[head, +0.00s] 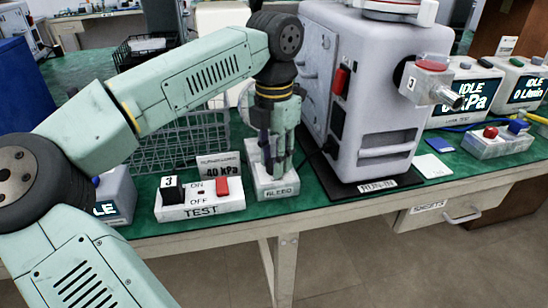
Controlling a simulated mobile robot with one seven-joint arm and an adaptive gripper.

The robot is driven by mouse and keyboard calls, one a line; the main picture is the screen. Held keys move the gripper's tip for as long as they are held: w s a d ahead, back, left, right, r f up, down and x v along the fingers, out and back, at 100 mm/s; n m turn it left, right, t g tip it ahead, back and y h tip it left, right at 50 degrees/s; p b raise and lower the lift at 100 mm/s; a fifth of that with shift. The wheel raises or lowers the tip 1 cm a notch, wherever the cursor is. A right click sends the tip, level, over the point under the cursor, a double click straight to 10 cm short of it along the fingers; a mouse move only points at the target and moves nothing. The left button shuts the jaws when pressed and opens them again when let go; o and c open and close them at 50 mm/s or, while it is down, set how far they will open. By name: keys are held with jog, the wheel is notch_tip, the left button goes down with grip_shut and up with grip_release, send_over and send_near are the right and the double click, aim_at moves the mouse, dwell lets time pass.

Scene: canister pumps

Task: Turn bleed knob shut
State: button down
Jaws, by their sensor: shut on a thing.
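My gripper (280,160) points down over the small white block marked BLEED (278,190) on the green bench. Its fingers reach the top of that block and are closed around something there. The bleed knob is hidden behind the fingers, so its turn position cannot be seen. The block sits just left of the large white pump canister (375,120), which stands on a dark mat labelled RUN-IN.
A TEST switch box (200,203) with a 40 kPa sign (220,169) stands left of the block. A wire basket (160,150) is behind it. IDLE meters (465,95) and a button box (498,142) are at right. The bench's front edge (330,215) is close.

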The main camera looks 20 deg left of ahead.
jog(key=c, duration=1.2)
grip_release()
jog(key=shift+c, duration=0.2)
